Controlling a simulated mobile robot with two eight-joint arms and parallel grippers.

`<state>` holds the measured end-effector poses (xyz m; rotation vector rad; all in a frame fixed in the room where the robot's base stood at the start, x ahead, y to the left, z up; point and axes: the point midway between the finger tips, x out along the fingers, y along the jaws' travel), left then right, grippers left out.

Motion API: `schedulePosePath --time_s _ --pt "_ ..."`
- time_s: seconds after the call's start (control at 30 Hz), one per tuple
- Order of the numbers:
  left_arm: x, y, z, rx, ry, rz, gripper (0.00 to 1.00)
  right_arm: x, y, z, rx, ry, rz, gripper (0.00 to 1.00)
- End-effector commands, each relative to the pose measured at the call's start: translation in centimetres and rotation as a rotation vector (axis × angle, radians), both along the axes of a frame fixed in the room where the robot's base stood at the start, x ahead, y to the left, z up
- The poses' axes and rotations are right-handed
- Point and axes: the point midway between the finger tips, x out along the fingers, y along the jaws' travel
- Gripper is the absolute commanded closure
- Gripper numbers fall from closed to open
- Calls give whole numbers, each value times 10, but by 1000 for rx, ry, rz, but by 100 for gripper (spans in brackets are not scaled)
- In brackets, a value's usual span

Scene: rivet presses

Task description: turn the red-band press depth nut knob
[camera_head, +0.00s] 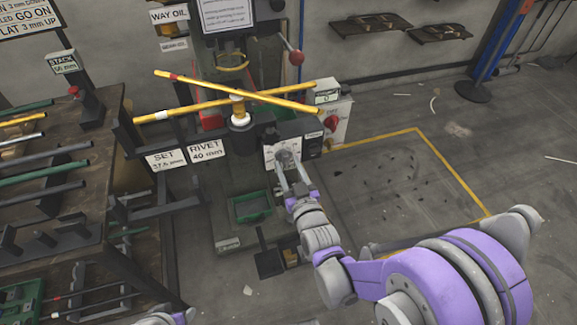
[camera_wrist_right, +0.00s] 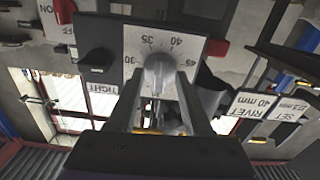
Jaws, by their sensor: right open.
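The grey depth nut knob (camera_head: 284,156) sits on a white dial plate on the front of the press (camera_head: 238,132). In the right wrist view the knob (camera_wrist_right: 160,72) is in front of the dial plate (camera_wrist_right: 132,42), marked 30, 35, 40 and 45. My right gripper (camera_head: 288,172) is open at the dial. In the right wrist view its fingers (camera_wrist_right: 158,92) stand on either side of the knob's lower part; I cannot tell whether they touch it. A red-marked yellow rod lies crossed with another on the press.
A control box with a red switch (camera_head: 332,122) stands right of the dial. A red-ball lever (camera_head: 296,57) is above. Signs reading SET and RIVET 40 mm (camera_head: 206,151) hang left. A rod rack (camera_head: 60,165) fills the left side. Floor at right is mostly clear.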

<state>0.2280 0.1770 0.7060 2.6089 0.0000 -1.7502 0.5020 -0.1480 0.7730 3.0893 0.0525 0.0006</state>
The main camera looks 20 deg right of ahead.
Motion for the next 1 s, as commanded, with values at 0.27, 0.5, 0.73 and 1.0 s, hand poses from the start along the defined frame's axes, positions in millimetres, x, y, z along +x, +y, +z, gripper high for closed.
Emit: schedulePosePath --time_s 0.27,0.5,0.73,1.0 --pt "0 0 2 0 -1 0 50 -47 -1 1 0 0 1 50" --pt "0 0 2 0 -1 0 50 -90 -3 0 1 0 1 50" --pt "0 0 1 0 0 0 50 -106 -3 0 0 0 1 50" --pt "0 0 1 0 0 0 50 -106 -3 0 0 0 0 50"
